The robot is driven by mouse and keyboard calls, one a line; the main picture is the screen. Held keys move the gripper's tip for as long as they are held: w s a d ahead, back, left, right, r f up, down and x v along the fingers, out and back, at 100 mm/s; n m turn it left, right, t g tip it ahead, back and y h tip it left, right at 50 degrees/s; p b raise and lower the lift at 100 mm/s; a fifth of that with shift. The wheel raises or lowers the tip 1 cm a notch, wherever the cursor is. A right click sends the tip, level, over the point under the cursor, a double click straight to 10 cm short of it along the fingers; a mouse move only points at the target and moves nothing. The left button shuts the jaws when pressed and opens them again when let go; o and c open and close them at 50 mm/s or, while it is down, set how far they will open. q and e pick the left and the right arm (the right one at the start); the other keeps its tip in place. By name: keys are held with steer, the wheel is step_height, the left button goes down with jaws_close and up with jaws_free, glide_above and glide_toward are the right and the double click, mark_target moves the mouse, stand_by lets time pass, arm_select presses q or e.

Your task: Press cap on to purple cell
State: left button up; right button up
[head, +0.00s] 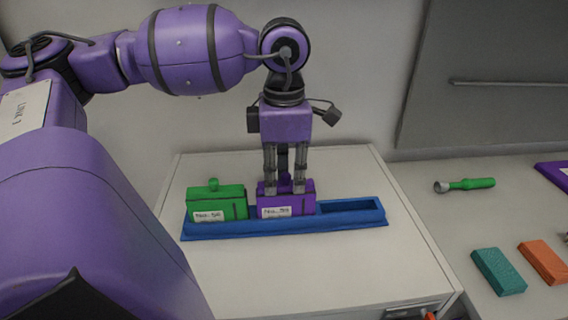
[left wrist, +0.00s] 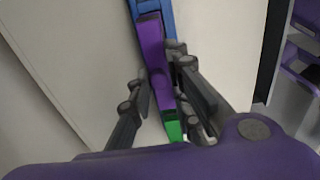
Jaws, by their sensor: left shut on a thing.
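The purple cell (head: 297,204) sits upright in the middle slot of a blue tray (head: 240,228), with a white label on its front. My left gripper (head: 286,188) points straight down over it, its two fingertips at the cell's top. It is shut on the small purple cap (head: 286,182), which is mostly hidden between the fingers. I cannot tell whether the cap is fully seated. In the left wrist view the purple cell (left wrist: 151,45) runs between the fingers. My right gripper is not in view.
A green cell (head: 230,202) with a green knob on top stands in the left slot, close to the gripper. The right slot (head: 350,207) is empty. The tray rests on a white cabinet (head: 290,272). A green-handled tool (head: 470,184), a teal block (head: 499,271) and an orange block (head: 543,262) lie to the right.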

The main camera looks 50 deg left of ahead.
arm_select(q)
steer(key=o, duration=0.9)
steer(key=shift+o, duration=0.5)
steer(key=o, duration=0.4)
steer(key=shift+r, duration=3.55)
